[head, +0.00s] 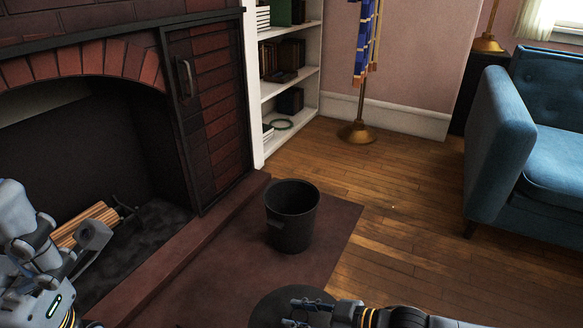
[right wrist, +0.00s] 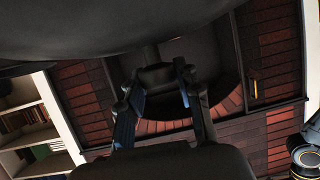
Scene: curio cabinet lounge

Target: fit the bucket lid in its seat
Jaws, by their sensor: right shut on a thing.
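The bucket (head: 292,222) is black, upright and open at the top. It stands on the reddish hearth slab. The lid (head: 268,312) is a dark round disc at the bottom edge of the head view, partly cut off and partly covered by my right gripper (head: 300,312). In the right wrist view the lid (right wrist: 120,28) fills the top as a dark surface. My right gripper (right wrist: 158,82) is shut on the lid's handle. The lid is apart from the bucket, nearer to me. My left gripper (head: 92,238) is at the left edge before the fireplace; its jaws are unclear.
The brick fireplace (head: 110,55) with its dark screen door (head: 210,115) and raised hearth edge (head: 190,240) is left of the bucket. A white bookshelf (head: 300,100), a brass stand (head: 357,132) and a blue sofa (head: 500,150) stand farther back. The wooden floor (head: 400,215) at right is clear.

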